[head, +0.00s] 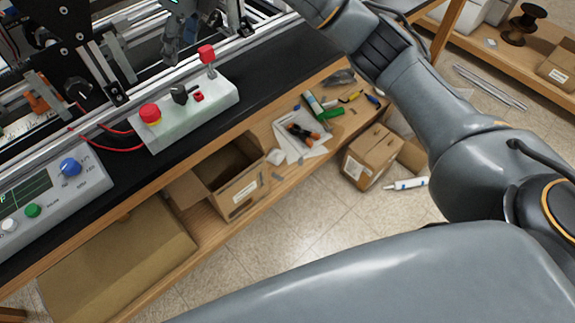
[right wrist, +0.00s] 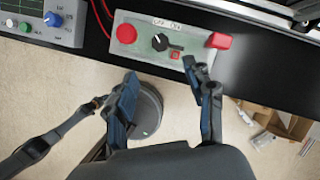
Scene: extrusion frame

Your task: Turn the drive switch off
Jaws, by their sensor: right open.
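The pale control box (head: 190,118) sits on the black bench top, and it also shows in the right wrist view (right wrist: 140,50). It carries a black rotary knob (head: 180,94) with a white pointer mark in the right wrist view (right wrist: 160,42). Beside the knob are a small red square (head: 198,96), a red mushroom button (head: 150,114) and an upright red-topped part (head: 207,54). I cannot read which one is labelled as the drive switch.
A grey instrument panel (head: 50,200) with a screen and knobs stands left of the box. The metal extrusion frame (head: 225,52) runs behind it. Red cables (head: 110,148) lie between panel and box. Cardboard boxes (head: 235,180) and tools fill the lower shelf.

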